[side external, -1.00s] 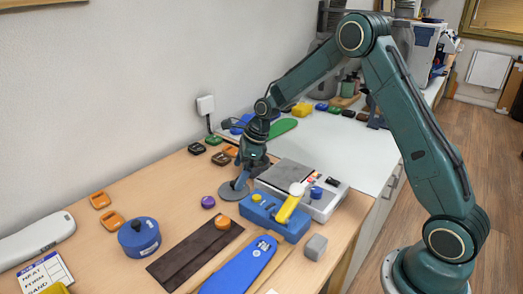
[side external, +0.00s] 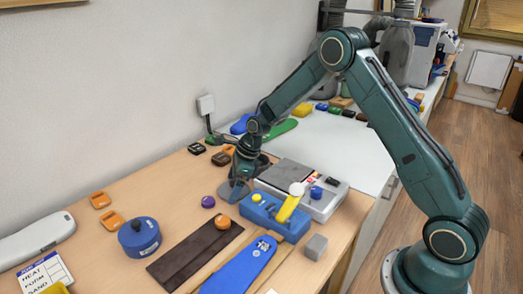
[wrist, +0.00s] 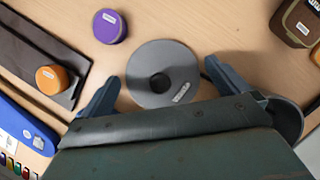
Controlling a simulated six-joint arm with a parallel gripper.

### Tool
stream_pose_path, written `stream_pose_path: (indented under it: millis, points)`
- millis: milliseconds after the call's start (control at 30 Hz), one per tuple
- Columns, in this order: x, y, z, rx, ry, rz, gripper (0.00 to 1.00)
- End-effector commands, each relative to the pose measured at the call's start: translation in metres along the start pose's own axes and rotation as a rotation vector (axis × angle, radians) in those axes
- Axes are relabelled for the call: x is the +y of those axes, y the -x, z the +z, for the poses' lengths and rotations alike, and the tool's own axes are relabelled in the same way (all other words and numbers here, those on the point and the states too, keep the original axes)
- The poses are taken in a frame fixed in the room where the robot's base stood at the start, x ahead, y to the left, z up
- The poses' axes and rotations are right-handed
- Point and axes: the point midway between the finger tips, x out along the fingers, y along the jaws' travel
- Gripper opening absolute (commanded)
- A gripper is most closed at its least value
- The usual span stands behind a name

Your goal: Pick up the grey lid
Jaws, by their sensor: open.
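The grey lid (wrist: 150,92) is a flat round disc with a dark knob at its centre and a small white label. It lies on the wooden bench, and in the side view (side external: 226,195) my gripper partly hides it. My gripper (wrist: 161,73) is open and above the lid, with one finger on each side of the knob in the wrist view. In the side view my gripper (side external: 238,184) points down close to the lid. I cannot tell whether the fingers touch it.
A purple disc (wrist: 109,27) and an orange-knobbed dark strip (wrist: 30,50) lie left of the lid. A brown case (wrist: 297,22) and a round grey item (wrist: 289,118) are to the right. A blue box with a yellow lever (side external: 262,214) stands close by.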

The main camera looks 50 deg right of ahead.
Motion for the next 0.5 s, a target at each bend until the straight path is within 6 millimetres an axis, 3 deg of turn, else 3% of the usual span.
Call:
stream_pose_path:
  millis: [200,400,500]
  points:
    - [-0.0001,0.0003,-0.0001,0.000,0.000,0.000,1.00]
    - [-0.0001,0.0003,-0.0001,0.000,0.000,0.000,0.66]
    - [-0.0001,0.0004,-0.0001,0.000,0.000,0.000,0.66]
